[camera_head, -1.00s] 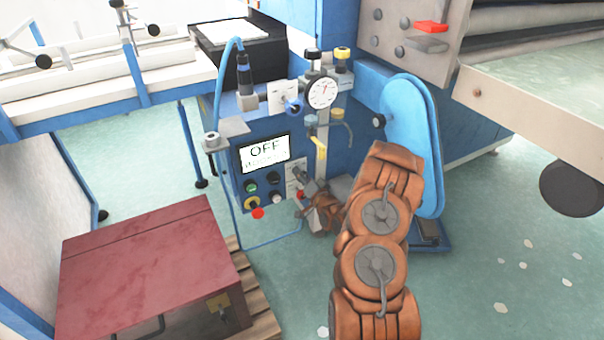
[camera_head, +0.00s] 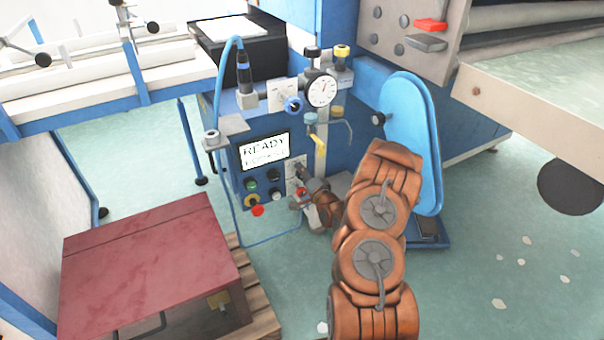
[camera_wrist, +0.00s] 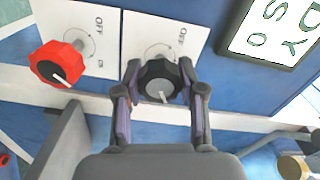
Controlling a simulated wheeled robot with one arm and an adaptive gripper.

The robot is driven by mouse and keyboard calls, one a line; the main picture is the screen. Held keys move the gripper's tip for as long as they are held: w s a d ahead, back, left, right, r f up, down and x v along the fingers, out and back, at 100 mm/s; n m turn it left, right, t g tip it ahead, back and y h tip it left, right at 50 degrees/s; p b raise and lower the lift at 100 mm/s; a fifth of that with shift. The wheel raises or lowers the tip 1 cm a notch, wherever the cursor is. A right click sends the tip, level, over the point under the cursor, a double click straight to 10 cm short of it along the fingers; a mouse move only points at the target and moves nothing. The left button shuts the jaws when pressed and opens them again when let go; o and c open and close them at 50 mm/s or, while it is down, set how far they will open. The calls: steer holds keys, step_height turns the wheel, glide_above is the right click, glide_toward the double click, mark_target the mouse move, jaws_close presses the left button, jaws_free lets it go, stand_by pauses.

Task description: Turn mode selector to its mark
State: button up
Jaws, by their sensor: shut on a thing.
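The mode selector (camera_wrist: 160,82) is a black scalloped knob with a pale pointer line, on a white plate with an "OFF" label in the wrist view. My gripper (camera_wrist: 160,90) has one finger on each side of the knob and is shut on it. In the wrist view the pointer line runs toward the picture's bottom, away from the "OFF" label. In the head view my gripper (camera_head: 300,192) is at the front of the blue machine, and the knob is mostly hidden by it. The display (camera_head: 265,151) reads "READY"; a smaller line under it is unclear.
A red knob (camera_wrist: 58,65) with its own OFF plate is beside the selector. Push buttons (camera_head: 250,186) sit below the display. A gauge (camera_head: 321,90) and a hanging tube are above my gripper. A dark red chest (camera_head: 150,265) stands at the left on a pallet.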

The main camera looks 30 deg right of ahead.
steer(key=o, duration=1.2)
steer(key=shift+c, duration=0.2)
steer(key=s+a, duration=0.1)
steer(key=s, duration=1.1)
